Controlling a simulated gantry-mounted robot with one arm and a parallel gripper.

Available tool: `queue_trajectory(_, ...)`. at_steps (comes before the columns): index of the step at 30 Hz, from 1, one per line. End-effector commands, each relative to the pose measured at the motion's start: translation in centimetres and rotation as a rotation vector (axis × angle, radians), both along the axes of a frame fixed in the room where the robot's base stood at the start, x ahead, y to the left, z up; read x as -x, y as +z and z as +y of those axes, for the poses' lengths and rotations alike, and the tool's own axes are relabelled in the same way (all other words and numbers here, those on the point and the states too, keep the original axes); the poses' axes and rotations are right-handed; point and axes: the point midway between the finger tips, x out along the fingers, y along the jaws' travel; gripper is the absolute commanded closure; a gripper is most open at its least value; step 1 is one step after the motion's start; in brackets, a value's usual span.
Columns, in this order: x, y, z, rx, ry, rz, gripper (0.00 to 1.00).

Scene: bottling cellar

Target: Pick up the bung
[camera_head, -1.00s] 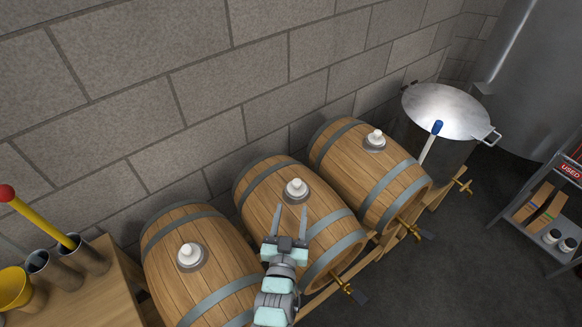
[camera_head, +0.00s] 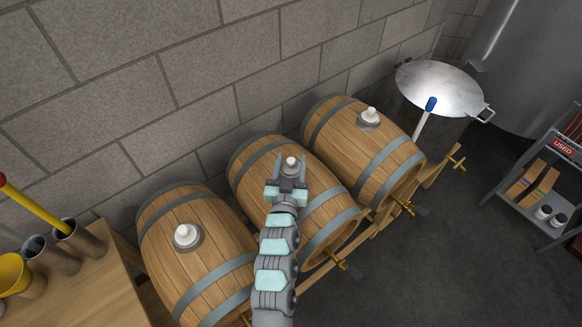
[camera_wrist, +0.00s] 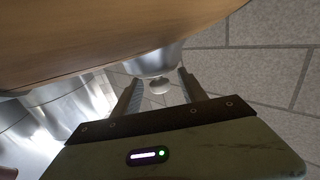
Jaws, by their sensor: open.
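Three white bungs sit in metal collars on top of the wooden barrels. The middle bung (camera_head: 291,162) is on the middle barrel (camera_head: 262,178). My gripper (camera_head: 289,160) is open, with one finger on either side of this bung in the head view. In the wrist view the pale bung (camera_wrist: 159,86) shows between the two spread fingers (camera_wrist: 158,82), beneath the grey collar (camera_wrist: 158,63). I see no contact between fingers and bung. The left bung (camera_head: 185,235) and the right bung (camera_head: 370,115) stand apart from my gripper.
The left barrel (camera_head: 208,262) and the right barrel (camera_head: 352,140) flank the middle one closely. A block wall (camera_head: 140,90) rises behind. A lidded metal pot (camera_head: 440,85) stands at right, a shelf (camera_head: 530,195) farther right. A wooden bench (camera_head: 100,285) is at left.

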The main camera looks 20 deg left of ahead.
Motion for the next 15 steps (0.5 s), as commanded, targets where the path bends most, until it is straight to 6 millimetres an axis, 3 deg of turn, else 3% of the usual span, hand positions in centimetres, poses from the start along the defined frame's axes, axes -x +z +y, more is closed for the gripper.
queue_trajectory(8,-0.34,-0.14,0.09,0.001,0.0,0.002,0.51)
queue_trajectory(15,-0.32,-0.1,0.11,0.0,0.001,0.001,0.71)
